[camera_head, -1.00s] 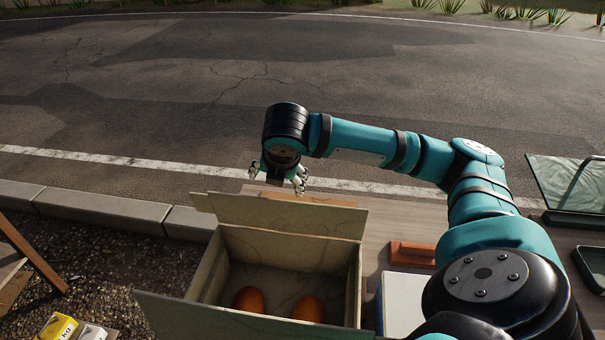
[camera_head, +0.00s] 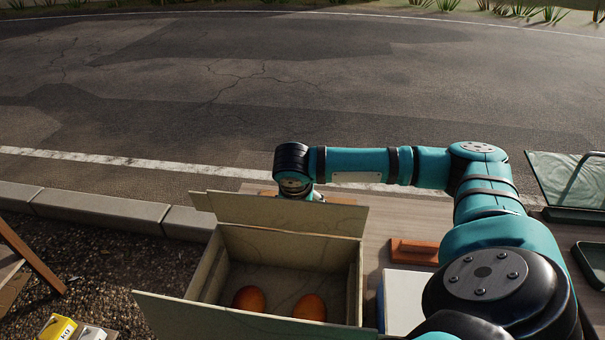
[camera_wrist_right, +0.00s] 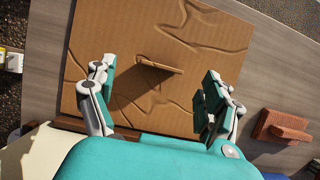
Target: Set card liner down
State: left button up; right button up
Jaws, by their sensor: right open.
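The card liner (camera_wrist_right: 160,35), a brown creased cardboard sheet with a small upright tab (camera_wrist_right: 160,65), lies on the wooden surface in the right wrist view. In the head view only a strip of it (camera_head: 340,199) shows behind the box's far flap. My right gripper (camera_wrist_right: 158,82) is open, its fingers apart on either side of the tab, above the liner. In the head view it is mostly hidden behind the flap. The open cardboard box (camera_head: 210,264) holds two orange-red fruits (camera_head: 249,299) (camera_head: 310,307) on its floor. My left gripper is out of view.
A terracotta-coloured block (camera_head: 414,251) lies right of the box; it also shows in the right wrist view (camera_wrist_right: 282,127). A white box (camera_head: 402,300) stands nearer. Dark green trays (camera_head: 575,215) are at the far right. The box's flaps (camera_head: 290,215) stick up and out.

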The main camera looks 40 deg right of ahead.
jog(key=x, duration=0.5)
jog(key=shift+s+d+f, duration=0.1)
jog(key=shift+s+f, duration=0.05)
jog(key=shift+s, duration=0.1)
jog(key=shift+c, duration=0.2)
jog(key=c, duration=1.2)
